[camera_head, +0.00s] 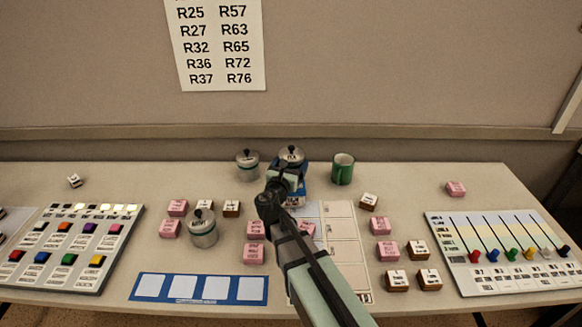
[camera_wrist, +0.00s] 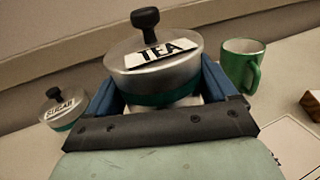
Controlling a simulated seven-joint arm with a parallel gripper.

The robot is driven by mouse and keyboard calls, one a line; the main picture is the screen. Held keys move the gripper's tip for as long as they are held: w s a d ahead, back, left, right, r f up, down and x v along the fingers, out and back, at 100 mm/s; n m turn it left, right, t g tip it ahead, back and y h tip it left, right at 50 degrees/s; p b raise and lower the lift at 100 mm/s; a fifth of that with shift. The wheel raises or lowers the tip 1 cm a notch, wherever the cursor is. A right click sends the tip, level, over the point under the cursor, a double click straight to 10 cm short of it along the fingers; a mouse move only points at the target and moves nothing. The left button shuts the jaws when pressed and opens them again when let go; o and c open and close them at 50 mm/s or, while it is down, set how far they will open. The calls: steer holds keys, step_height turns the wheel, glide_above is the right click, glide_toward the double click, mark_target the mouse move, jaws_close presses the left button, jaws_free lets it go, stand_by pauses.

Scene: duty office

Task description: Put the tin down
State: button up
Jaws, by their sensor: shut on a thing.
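The tea tin (camera_wrist: 155,68) is silver with a green band, a black knob and a TEA label on its lid. It shows in the head view (camera_head: 291,156) at the back middle of the table. My gripper (camera_head: 291,176) is shut on it, with a blue finger on each side in the wrist view (camera_wrist: 160,86). The tin looks about upright. Its base is hidden behind my gripper, so I cannot tell whether it touches the table (camera_head: 350,199).
A sugar tin (camera_head: 247,165) stands close on the left and a green mug (camera_head: 343,169) close on the right. Another lidded tin (camera_head: 203,230) stands nearer. Several pink blocks (camera_head: 254,254), a blue strip (camera_head: 198,301) and two control panels (camera_head: 68,275) (camera_head: 503,280) lie around.

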steer(key=shift+f, duration=0.45)
steer(key=shift+f, duration=0.15)
steer(key=o, duration=1.1)
steer(key=shift+r, duration=0.2)
steer(key=v, duration=1.2)
